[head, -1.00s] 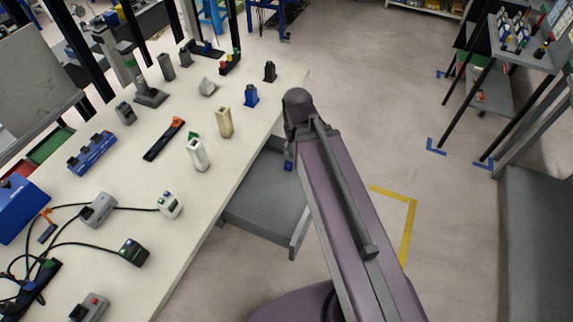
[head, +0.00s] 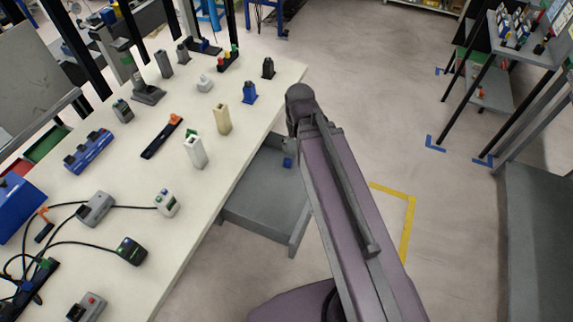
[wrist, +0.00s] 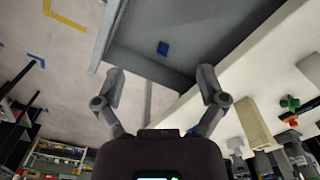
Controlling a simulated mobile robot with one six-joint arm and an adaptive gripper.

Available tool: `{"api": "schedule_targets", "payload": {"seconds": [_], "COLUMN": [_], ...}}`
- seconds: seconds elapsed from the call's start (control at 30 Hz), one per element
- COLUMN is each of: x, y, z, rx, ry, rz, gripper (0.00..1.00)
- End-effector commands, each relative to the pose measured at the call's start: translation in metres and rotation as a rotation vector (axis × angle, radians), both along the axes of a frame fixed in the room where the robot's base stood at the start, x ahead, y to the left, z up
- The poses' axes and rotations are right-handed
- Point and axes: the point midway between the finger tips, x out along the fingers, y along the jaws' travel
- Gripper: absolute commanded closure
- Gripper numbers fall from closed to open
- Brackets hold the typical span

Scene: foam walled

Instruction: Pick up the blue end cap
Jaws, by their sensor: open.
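The blue end cap (head: 287,162) is a small blue piece lying in the grey open drawer (head: 252,205) below the table's right edge. It also shows in the wrist view (wrist: 163,48), on the drawer floor, ahead of the jaws. My gripper (wrist: 161,85) is open and empty. Its two fingers are spread wide, one on each side of the cap's line, and apart from it. In the head view the gripper is hidden behind my arm.
The white table (head: 222,185) holds several parts: a beige block (head: 222,120), a white block (head: 195,151), and a blue part (head: 249,92) near the right edge. The drawer walls stand around the cap. Open floor (head: 370,100) lies right of my arm.

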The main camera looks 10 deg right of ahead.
Motion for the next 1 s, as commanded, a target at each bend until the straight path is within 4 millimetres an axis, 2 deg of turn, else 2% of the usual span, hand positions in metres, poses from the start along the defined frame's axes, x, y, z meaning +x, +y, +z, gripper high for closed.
{"api": "schedule_targets", "payload": {"seconds": [0.1,0.7,0.83,1.0], "x": [0.017,0.125,0.14,0.149], "y": [-0.005,-0.003,-0.003,-0.002], "z": [-0.021,-0.132,-0.145,-0.153], "rx": [0.0,0.001,0.001,0.001], "ry": [0.0,-0.001,-0.001,-0.001], "rz": [-0.054,-0.476,-0.541,-0.586], "gripper": [0.09,0.09,0.09,0.09]}}
